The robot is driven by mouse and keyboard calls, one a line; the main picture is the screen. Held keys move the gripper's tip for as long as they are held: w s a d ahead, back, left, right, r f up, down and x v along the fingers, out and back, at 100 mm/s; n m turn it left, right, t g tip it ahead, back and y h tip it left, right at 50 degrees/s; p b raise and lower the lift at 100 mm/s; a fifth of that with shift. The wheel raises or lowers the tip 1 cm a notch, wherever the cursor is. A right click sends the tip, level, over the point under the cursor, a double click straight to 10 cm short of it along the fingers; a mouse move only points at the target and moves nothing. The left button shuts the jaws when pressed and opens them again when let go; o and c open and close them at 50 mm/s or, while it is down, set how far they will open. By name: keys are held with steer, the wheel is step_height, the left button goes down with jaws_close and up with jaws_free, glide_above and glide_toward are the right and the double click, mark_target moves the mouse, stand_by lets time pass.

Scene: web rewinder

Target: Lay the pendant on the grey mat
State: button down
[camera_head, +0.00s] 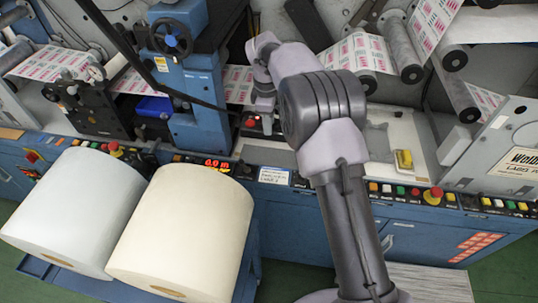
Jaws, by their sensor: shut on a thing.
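My arm reaches up from the bottom and bends left over the machine. My gripper (261,112) points down at the end of the wrist, small and partly hidden by my own wrist. It is shut on a small dark thing with a red spot, which appears to be the pendant (252,124), just above or at the pale worktop; contact cannot be told. A grey patch, apparently the grey mat (378,142), lies on the worktop to the right, partly hidden behind my arm.
A yellow object (403,159) lies on the pale worktop (407,128) right of the grey patch. A blue column (192,95) stands left of my gripper. Printed web and rollers (402,50) are behind. Buttons line the front edge. Two large rolls (185,230) stand at front left.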

step_height(320, 180, down, 12)
steer(key=b, duration=0.3)
steer(key=shift+r, duration=0.25)
steer(key=c, duration=1.4)
jaws_free()
steer(key=shift+f, duration=0.25)
steer(key=o, duration=0.4)
steer(key=shift+s, duration=0.1)
steer(key=shift+r, duration=0.15)
